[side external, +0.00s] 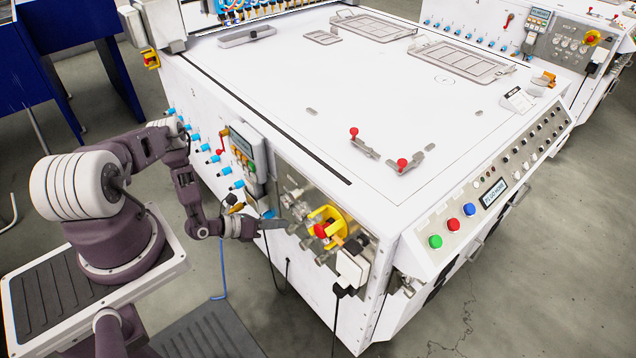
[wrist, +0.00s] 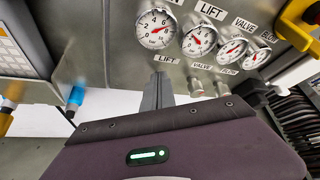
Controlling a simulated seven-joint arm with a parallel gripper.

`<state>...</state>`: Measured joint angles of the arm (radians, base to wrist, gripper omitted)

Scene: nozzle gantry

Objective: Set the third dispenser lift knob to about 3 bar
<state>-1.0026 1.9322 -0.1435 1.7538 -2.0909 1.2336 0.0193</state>
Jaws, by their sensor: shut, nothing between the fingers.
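My gripper (wrist: 160,82) is shut and empty, its narrow fingers pointing up at the metal panel below the leftmost dial. In the side view my gripper (side external: 286,224) is at the left part of this panel. The leftmost dial (wrist: 155,28) has LIFT printed below it and a red needle; I cannot read its value surely. Further dials (wrist: 199,41) run to the right, with LIFT, VALVE and BLOW labels above and below. Small metal knobs (wrist: 195,88) show under the dials to the right. Any knob under the leftmost dial is hidden by my fingers. I cannot tell which dispenser each belongs to.
A yellow switch with a red centre (side external: 322,229) sticks out right of my gripper. A grey control box (side external: 243,150) and blue fittings (side external: 225,171) are on the left face. The white machine top (side external: 300,85) is mostly clear. A blue hose (side external: 222,265) hangs below my arm.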

